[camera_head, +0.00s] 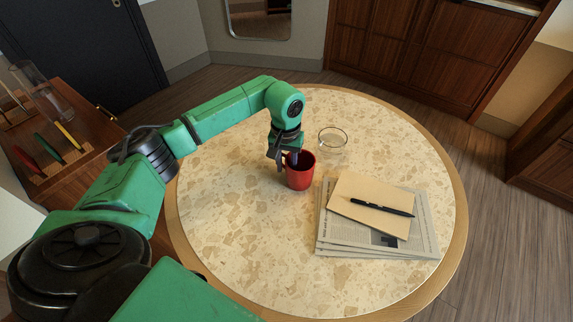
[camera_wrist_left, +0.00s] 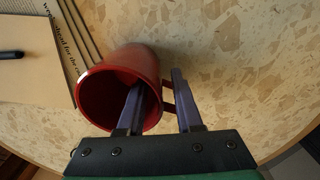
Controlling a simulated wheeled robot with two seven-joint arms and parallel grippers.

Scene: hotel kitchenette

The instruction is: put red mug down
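The red mug (camera_head: 301,172) is at the middle of the round table and looks upright in the head view. It also shows in the left wrist view (camera_wrist_left: 112,88), with its mouth toward the camera. My left gripper (camera_head: 285,158) is at the mug's rim. In the left wrist view the left gripper (camera_wrist_left: 160,90) has one finger inside the mug and the other outside, beside the handle (camera_wrist_left: 168,97). The fingers are apart, with the mug's wall and handle between them. I cannot tell whether they press on it, or whether the base touches the table. My right gripper is not in view.
The round stone-patterned table (camera_head: 255,265) has free room at the front and left. A clear glass bowl (camera_head: 332,139) stands behind the mug. Newspapers (camera_head: 345,240), a tan notebook (camera_head: 365,190) and a black pen (camera_head: 382,208) lie to the right. A wooden cabinet (camera_head: 90,160) stands left.

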